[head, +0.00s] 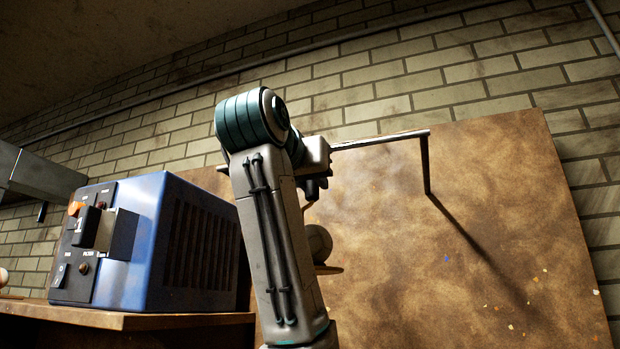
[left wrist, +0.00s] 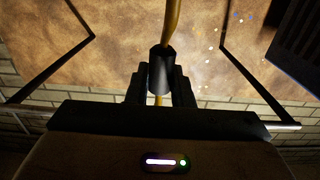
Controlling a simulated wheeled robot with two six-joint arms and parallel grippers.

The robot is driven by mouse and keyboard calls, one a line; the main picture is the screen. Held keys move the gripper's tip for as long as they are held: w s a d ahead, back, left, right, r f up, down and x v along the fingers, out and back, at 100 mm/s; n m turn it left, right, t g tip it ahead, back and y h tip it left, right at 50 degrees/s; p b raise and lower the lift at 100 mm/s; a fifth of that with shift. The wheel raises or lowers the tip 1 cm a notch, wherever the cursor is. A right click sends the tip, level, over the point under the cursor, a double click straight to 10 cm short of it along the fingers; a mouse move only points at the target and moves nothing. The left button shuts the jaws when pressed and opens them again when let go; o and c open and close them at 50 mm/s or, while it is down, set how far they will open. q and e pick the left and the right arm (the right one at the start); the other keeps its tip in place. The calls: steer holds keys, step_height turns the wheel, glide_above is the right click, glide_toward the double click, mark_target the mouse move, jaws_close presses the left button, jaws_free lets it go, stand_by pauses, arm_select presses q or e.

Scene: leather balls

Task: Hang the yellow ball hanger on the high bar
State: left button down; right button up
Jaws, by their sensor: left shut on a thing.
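The high bar (head: 385,139) is a thin metal rod with a dark bracket at its right end, in front of a brown board. My left gripper (head: 313,187) is by the bar's left part, which my arm partly hides. It is shut on the hanger; in the left wrist view the fingers (left wrist: 162,85) close on a dark sleeve around the yellow hanger stem (left wrist: 173,25). Whether the hook touches the bar is hidden. My right gripper is not in view.
A blue machine (head: 195,245) with knobs stands on a wooden shelf (head: 150,320) at the left, close to my arm. A pale round thing (head: 3,277) is at the left edge. The brown board (head: 500,220) is close behind the bar; space right of the bracket is clear.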

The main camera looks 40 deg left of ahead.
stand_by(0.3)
arm_select(q)
steer(key=c, duration=1.2)
jaws_free()
steer(key=shift+s+f, duration=0.1)
steer(key=shift+s, duration=0.05)
